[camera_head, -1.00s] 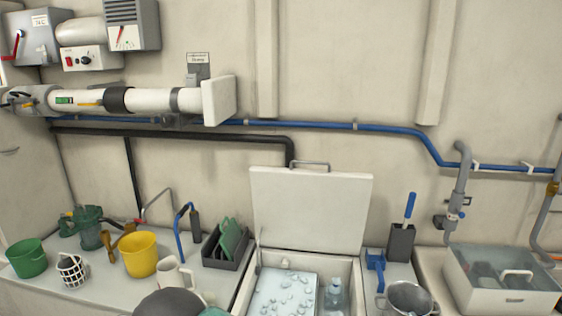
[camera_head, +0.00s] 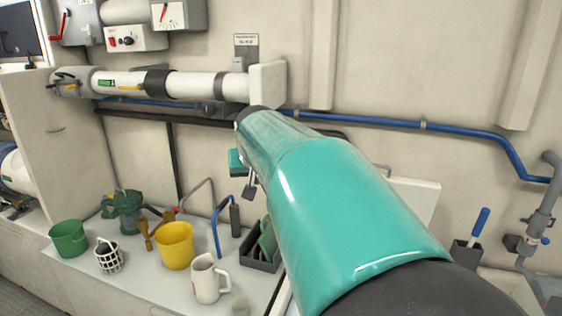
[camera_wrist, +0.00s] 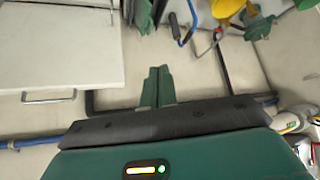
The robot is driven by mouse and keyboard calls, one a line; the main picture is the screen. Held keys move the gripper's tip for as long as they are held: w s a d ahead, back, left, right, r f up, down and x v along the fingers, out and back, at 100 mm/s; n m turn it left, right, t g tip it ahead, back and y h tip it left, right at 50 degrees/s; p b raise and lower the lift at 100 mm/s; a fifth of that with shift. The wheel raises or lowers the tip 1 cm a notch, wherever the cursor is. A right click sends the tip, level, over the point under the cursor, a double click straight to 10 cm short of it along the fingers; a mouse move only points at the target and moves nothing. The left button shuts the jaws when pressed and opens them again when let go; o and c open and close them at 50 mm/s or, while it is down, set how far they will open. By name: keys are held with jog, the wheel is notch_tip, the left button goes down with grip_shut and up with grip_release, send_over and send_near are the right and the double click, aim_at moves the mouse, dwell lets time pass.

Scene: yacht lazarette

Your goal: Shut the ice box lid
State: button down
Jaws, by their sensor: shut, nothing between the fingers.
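The ice box lid (camera_head: 415,198) stands open and upright against the wall. My teal arm covers most of it in the head view, leaving only its right part showing. In the wrist view, which looks upside down, the white lid (camera_wrist: 60,45) fills the upper left, with its metal handle (camera_wrist: 48,97) along its edge. My gripper (camera_wrist: 156,70) is shut and empty, beside the lid and apart from it. In the head view, the gripper end is partly hidden behind my arm, to the left of the lid. The ice box opening is hidden behind my arm.
The counter left of the ice box holds a white mug (camera_head: 207,278), a yellow bucket (camera_head: 175,246), a green bucket (camera_head: 68,239) and a dark rack (camera_head: 262,250). A blue pipe (camera_head: 390,122) and a white cylinder (camera_head: 200,84) run along the wall.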

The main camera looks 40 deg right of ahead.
jog(key=d+m+h, duration=0.1)
jog(key=d, duration=1)
jog(key=d+m+g+h, duration=0.1)
jog(key=d+m, duration=0.1)
jog(key=d, duration=0.8)
jog(key=s+d+m+g+h, duration=0.1)
jog(key=d+m+h, duration=0.1)
jog(key=d, duration=0.9)
jog(key=shift+d+f, duration=0.35)
jog(key=shift+f, duration=0.05)
jog(key=d+f, duration=0.1)
jog(key=f, duration=0.1)
jog(key=w+d+f, duration=0.1)
jog(key=f, duration=0.1)
jog(key=w+d+f, duration=0.1)
jog(key=f, duration=0.1)
jog(key=shift+d+f, duration=0.15)
jog(key=shift+f, duration=0.15)
jog(key=shift+s+a+f, duration=0.1)
jog(key=shift+s+a, duration=0.2)
jog(key=shift+a, duration=0.15)
jog(key=shift+s+a, duration=0.1)
jog(key=shift+a, duration=0.05)
